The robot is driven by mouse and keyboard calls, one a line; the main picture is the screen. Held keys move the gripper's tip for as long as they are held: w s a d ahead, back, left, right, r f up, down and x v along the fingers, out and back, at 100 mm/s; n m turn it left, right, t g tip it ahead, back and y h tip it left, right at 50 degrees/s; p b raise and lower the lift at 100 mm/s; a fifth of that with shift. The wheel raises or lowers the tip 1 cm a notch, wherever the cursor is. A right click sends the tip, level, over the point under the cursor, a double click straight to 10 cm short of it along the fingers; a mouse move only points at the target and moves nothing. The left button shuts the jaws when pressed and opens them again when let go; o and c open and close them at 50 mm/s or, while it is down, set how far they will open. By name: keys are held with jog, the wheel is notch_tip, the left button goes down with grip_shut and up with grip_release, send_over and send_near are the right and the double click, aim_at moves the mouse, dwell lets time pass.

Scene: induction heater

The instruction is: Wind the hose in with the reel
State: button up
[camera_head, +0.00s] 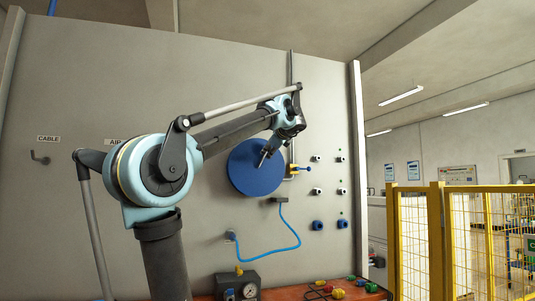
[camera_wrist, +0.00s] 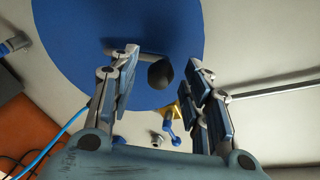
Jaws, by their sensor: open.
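The reel (camera_head: 250,180) is a large blue disc on the grey wall panel, and it fills the upper part of the wrist view (camera_wrist: 75,60). A black round knob (camera_wrist: 160,73), with a grey bar beside it, stands out from the disc's face. My gripper (camera_wrist: 163,62) is open, with one finger on each side of the knob and a gap visible to both. In the head view my gripper (camera_head: 268,155) is in front of the disc and hides part of it. The blue hose (camera_head: 262,251) hangs in a loop below the reel; part shows in the wrist view (camera_wrist: 55,140).
A yellow valve with a blue handle (camera_head: 303,169) sits just right of the reel. Several fittings (camera_head: 317,224) dot the panel further right. An orange bench (camera_head: 285,292) with a gauge box (camera_head: 238,287) stands below. Yellow fencing (camera_head: 438,240) is at the right.

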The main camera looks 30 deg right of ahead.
jog(key=shift+x, duration=1.1)
jog(key=shift+c, duration=0.5)
grip_shut()
jog(key=shift+a+f, duration=0.1)
